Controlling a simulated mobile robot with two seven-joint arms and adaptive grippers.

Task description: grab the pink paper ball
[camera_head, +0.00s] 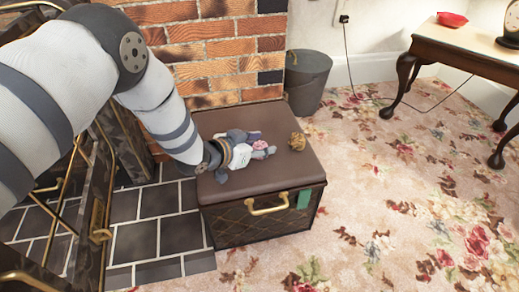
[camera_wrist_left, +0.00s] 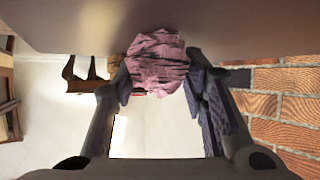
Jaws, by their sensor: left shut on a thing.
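The pink paper ball (camera_head: 259,146) is at the fingertips of my left gripper (camera_head: 257,145), close over the brown top of the chest (camera_head: 287,172). In the left wrist view the crumpled pink ball (camera_wrist_left: 157,62) sits between the two fingers of the left gripper (camera_wrist_left: 160,75). The gripper is shut on it. In that view the ball shows against the edge of the chest top (camera_wrist_left: 70,25); I cannot tell whether it touches the surface. My right gripper is in neither view.
A brown crumpled ball (camera_head: 297,141) lies on the chest, right of the gripper. A brass handle (camera_head: 268,208) is on the chest's front. A dark bucket (camera_head: 307,80) stands behind. A brick wall (camera_head: 220,45) is close behind the arm. Flowered carpet is open at right.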

